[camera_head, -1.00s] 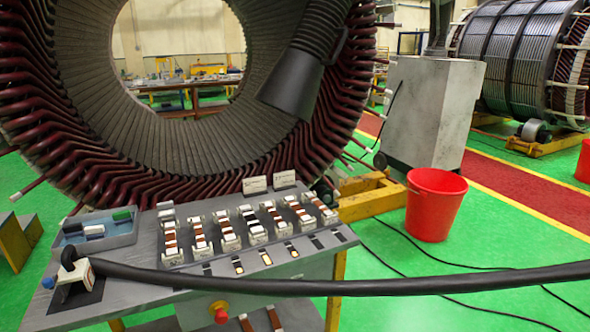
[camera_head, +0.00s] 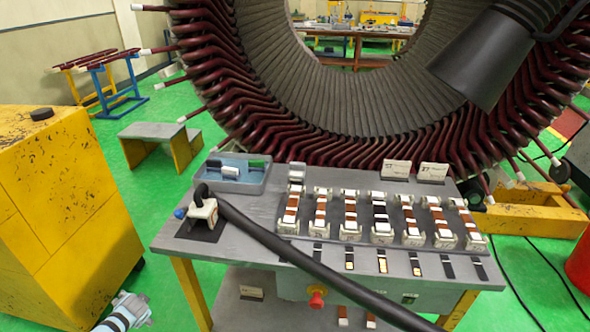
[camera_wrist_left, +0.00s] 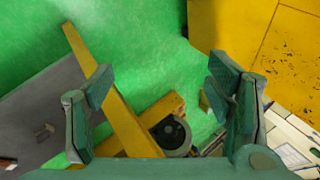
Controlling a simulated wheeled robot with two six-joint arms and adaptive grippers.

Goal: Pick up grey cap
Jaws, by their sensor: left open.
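A blue-grey tray (camera_head: 263,184) at the back left corner of the grey workbench (camera_head: 170,245) holds small cap-like blocks: a dark grey one (camera_head: 214,163), a white one (camera_head: 230,172) and a green one (camera_head: 257,164). I cannot tell for certain which is the grey cap. My left gripper (camera_wrist_left: 163,85) is open in the left wrist view, with nothing between its fingers, above the floor and yellow bench legs. Part of my left arm shows at the bottom left of the head view. My right gripper is not in view.
A tall yellow cabinet (camera_head: 60,210) stands left of the bench, with a dark round piece (camera_head: 41,113) on top. A thick black cable (camera_head: 300,268) crosses the bench from a white clamp (camera_head: 203,212). The large stator (camera_head: 330,100) stands behind.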

